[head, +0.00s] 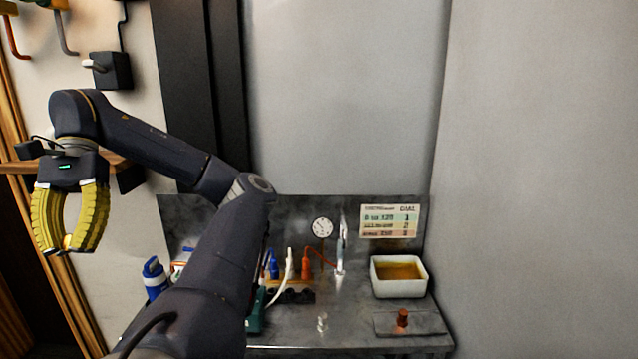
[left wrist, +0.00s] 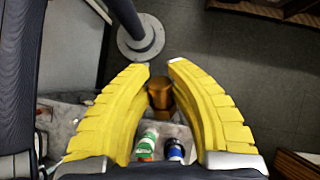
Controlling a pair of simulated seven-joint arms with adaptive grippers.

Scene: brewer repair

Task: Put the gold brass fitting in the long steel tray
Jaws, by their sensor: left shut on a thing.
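My left gripper (head: 68,245) hangs at the left of the head view, fingers pointing down, away from the bench. Its yellow fingers are closed in on a small gold piece at their tips, mostly hidden in the head view. In the left wrist view, the gold brass fitting (left wrist: 160,95) shows as a brown-gold cylinder between the fingers of the left gripper (left wrist: 160,67). I cannot pick out the long steel tray with certainty in either view. My right gripper is not in view.
A steel bench (head: 350,310) holds a white bin (head: 399,277) with amber contents and a copper-coloured piece (head: 402,317) on a flat plate. A dial (head: 322,228) and a label card (head: 390,221) are behind. My left arm hides the bench's left part. Green-white (left wrist: 147,145) and blue (left wrist: 174,150) containers show below the gripper.

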